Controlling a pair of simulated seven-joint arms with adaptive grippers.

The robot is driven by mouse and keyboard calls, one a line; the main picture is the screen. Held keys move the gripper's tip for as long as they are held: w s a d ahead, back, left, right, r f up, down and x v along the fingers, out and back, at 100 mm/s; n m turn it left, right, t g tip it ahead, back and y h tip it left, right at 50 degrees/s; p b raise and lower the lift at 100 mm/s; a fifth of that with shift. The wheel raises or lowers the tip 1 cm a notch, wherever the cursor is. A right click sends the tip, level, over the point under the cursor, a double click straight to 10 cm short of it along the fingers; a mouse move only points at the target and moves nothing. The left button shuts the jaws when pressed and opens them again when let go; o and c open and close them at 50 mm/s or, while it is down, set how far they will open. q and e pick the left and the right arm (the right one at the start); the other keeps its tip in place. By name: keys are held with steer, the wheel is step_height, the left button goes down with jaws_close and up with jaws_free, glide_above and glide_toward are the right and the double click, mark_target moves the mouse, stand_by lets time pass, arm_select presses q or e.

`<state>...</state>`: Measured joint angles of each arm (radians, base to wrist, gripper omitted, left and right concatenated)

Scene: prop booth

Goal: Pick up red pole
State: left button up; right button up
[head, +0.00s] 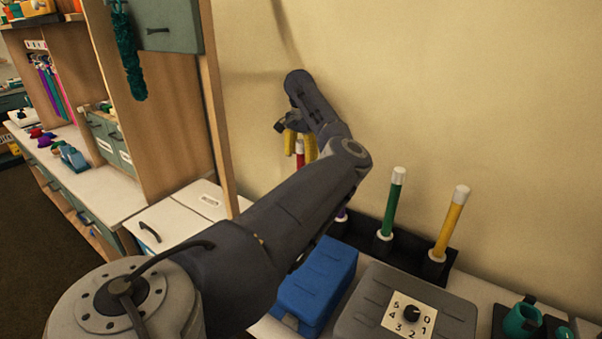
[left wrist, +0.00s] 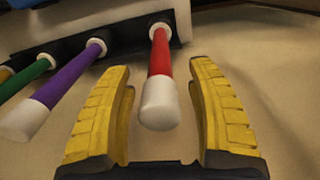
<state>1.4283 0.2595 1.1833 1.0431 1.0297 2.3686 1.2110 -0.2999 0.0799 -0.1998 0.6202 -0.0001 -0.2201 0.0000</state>
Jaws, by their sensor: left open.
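The red pole (left wrist: 160,62) has white ends and stands in a dark holder (left wrist: 75,50). In the left wrist view its white tip lies between the two yellow fingers of my left gripper (left wrist: 160,110), with gaps on both sides. The gripper is open and holds nothing. In the head view the red pole (head: 300,148) shows only near its top, between the yellow fingers of the left gripper (head: 300,145). My left arm hides the rest of it. My right gripper is in neither view.
A purple pole (left wrist: 70,76), a green pole (head: 393,205) and a yellow pole (head: 453,222) stand in the same holder. A blue box (head: 318,275) and a grey box with a numbered dial (head: 410,312) stand in front. The wall (head: 460,90) is close behind.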

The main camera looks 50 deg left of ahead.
arm_select(q)
steer(key=shift+c, duration=0.4)
jaws_close()
stand_by(0.4)
